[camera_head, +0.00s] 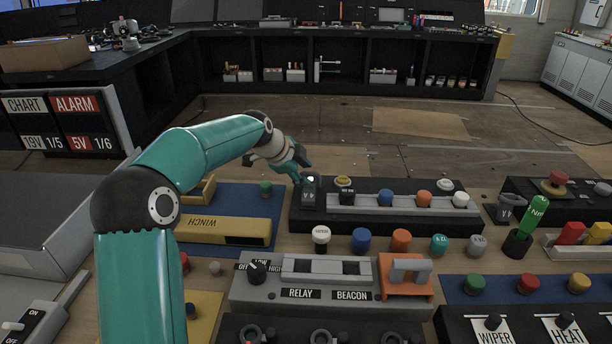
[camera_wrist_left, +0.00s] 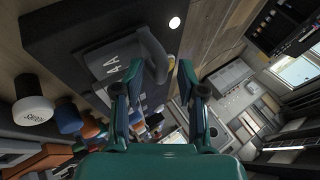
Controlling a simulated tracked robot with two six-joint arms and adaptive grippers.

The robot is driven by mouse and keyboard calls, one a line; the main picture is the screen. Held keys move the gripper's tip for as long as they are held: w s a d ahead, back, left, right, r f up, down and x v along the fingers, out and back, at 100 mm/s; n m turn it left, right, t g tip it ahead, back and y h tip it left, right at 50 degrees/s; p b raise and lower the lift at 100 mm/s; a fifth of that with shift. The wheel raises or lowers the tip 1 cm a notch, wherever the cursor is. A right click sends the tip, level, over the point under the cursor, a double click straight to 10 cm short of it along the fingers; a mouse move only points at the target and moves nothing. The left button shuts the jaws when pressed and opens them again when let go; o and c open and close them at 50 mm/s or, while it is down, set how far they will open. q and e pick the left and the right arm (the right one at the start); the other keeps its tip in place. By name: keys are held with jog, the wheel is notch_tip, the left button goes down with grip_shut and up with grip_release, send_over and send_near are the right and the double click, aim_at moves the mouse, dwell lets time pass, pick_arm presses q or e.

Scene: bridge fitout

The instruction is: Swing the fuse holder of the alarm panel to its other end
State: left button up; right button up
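A long black panel (camera_head: 425,228) with a row of coloured knobs stands in the middle of the bench. At its left end is a dark grey fuse holder (camera_head: 308,197) with small pale markings. My left gripper (camera_head: 303,177) is right above that holder, partly hiding its top. In the left wrist view the holder's grey body (camera_wrist_left: 105,66) and its curved handle (camera_wrist_left: 153,54) show, and the handle lies between the fingers of my left gripper (camera_wrist_left: 160,72). The fingers are apart, with a gap visible beside the handle. My right gripper is not in view.
A grey relay and beacon unit (camera_head: 262,292) and loose coloured caps (camera_head: 361,240) lie in front. A yellow winch bar (camera_head: 222,230) is at the left. Another panel (camera_head: 550,188) with a similar grey holder (camera_head: 508,208) is at the right. An ALARM sign (camera_head: 76,104) stands at the left.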

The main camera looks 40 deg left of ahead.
pick_arm(q)
jog(key=v, duration=0.9)
jog(key=shift+s, duration=0.1)
